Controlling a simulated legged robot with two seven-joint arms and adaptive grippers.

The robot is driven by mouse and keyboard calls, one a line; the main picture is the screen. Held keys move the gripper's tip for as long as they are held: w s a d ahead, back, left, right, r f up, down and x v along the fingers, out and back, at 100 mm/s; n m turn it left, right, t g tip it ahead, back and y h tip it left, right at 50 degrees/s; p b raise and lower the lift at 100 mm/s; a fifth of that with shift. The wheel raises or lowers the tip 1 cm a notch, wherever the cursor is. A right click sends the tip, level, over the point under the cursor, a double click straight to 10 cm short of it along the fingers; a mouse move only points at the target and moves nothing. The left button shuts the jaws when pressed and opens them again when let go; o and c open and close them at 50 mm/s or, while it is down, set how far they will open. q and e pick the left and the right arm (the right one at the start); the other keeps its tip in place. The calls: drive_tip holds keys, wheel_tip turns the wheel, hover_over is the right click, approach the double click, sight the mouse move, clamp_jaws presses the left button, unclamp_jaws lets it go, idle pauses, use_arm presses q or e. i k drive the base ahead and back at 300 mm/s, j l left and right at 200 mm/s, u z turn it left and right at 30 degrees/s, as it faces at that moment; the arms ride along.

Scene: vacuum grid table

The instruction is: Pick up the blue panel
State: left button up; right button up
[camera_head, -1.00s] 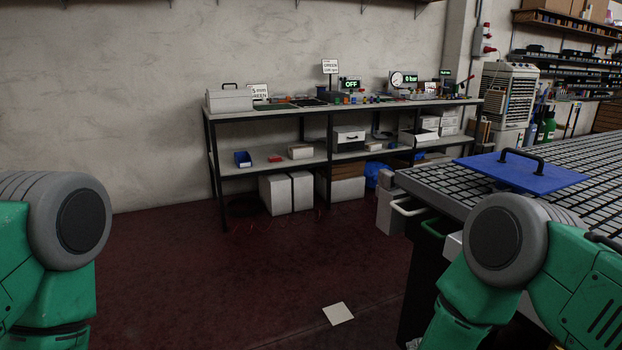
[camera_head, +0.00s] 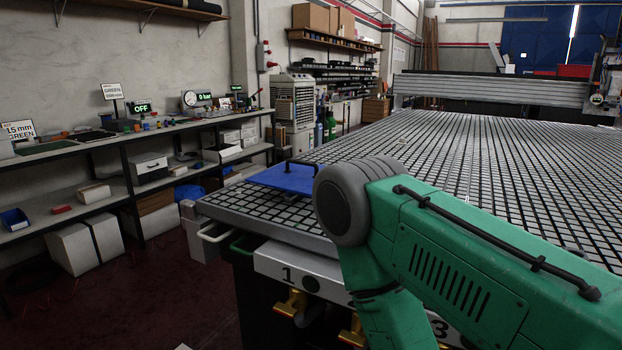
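The blue panel (camera_head: 283,178) lies flat on the near left corner of the vacuum grid table (camera_head: 222,207). A black handle (camera_head: 301,163) stands on its top. My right arm's green and grey links cover the panel's right end and part of the table. Neither gripper is in view, and nothing is seen touching the panel.
A shelf bench (camera_head: 160,128) with boxes and small gauges runs along the left wall. A grey cooler unit (camera_head: 294,101) stands behind the table. A gantry beam (camera_head: 490,90) crosses the table's far end. Dark red floor (camera_head: 150,290) lies open at lower left.

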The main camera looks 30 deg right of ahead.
sight(293, 175)
drive_tip(key=z, duration=0.9)
drive_tip(key=j, duration=0.1)
drive_tip(key=i+z, duration=0.05)
